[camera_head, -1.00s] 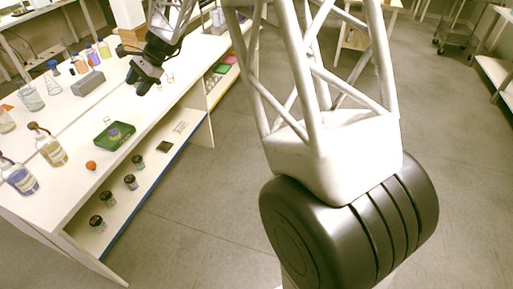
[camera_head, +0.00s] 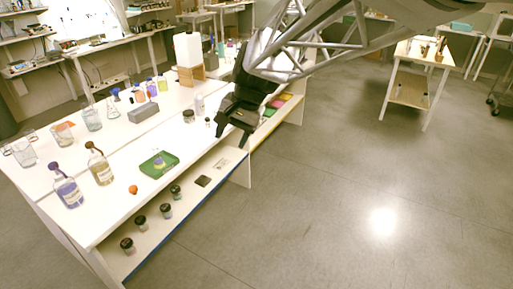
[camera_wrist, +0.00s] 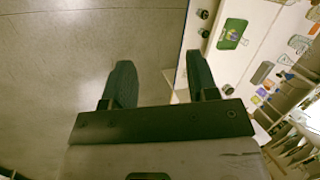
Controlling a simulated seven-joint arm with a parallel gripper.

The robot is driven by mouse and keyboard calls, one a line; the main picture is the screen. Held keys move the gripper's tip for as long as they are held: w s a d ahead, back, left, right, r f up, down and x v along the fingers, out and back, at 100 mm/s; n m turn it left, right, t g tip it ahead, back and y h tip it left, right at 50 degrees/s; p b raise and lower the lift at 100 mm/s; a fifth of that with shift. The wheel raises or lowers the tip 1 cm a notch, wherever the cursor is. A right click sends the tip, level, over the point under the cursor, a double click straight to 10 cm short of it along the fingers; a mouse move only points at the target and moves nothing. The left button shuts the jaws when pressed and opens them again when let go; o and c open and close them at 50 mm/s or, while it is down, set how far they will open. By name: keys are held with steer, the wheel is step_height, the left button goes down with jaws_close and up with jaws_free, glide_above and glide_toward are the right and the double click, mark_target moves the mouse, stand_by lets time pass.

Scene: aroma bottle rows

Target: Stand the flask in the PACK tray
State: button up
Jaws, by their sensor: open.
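My gripper (camera_head: 232,130) is open and empty, over the front edge of the white bench; in the wrist view its two fingers (camera_wrist: 160,78) are apart with floor and the bench edge between and beyond them. A green tray (camera_head: 146,170) lies on the bench to the left of my gripper, also in the wrist view (camera_wrist: 224,42). A small round item with purple and yellow lies in it; I cannot tell what it is. A clear conical flask (camera_head: 113,109) stands towards the back left of the bench. I cannot read any PACK lettering.
Bottles with purple (camera_head: 66,188) and amber (camera_head: 99,166) contents stand at the left. An orange ball (camera_head: 133,189) lies near the front edge. A grey block (camera_head: 143,112) and several small bottles stand behind. Dark-lidded jars (camera_head: 166,210) stand on the lower shelf.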

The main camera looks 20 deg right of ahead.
steer(key=s+d+f+n+h, duration=0.1)
steer(key=s+d, duration=0.3)
steer(key=s, duration=0.7)
steer(key=s+d+f+n+t+h, duration=0.1)
steer(key=s+d+n+h, duration=0.2)
steer(key=s, duration=0.8)
steer(key=shift+s+d+f+n+t, duration=0.2)
steer(key=shift+s+d+n+t, duration=0.1)
steer(key=shift+d+n, duration=0.4)
